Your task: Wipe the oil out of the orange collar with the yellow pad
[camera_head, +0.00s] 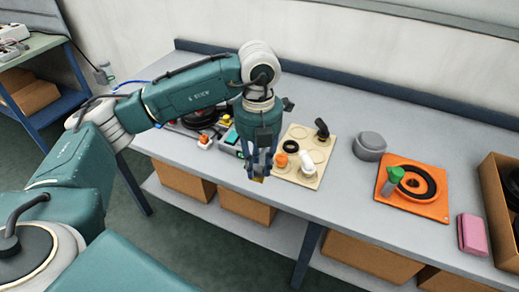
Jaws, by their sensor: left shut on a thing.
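My left gripper (260,175) points down at the front edge of the bench, just left of the beige board. It is shut on a small yellow pad (259,180), which shows only as a sliver at the fingertips. A small orange collar (281,160) stands on the left part of the board, just right of the gripper and apart from it. The inside of the collar is too small to make out, so I cannot tell whether oil is there. My right gripper is not in view.
The beige board (313,143) also carries a white fitting (307,164), a black elbow (321,127) and a black ring (291,146). To the right are a grey round container (369,146), an orange mat (436,209) with a black ring and green-topped bottle, and a pink block (472,235).

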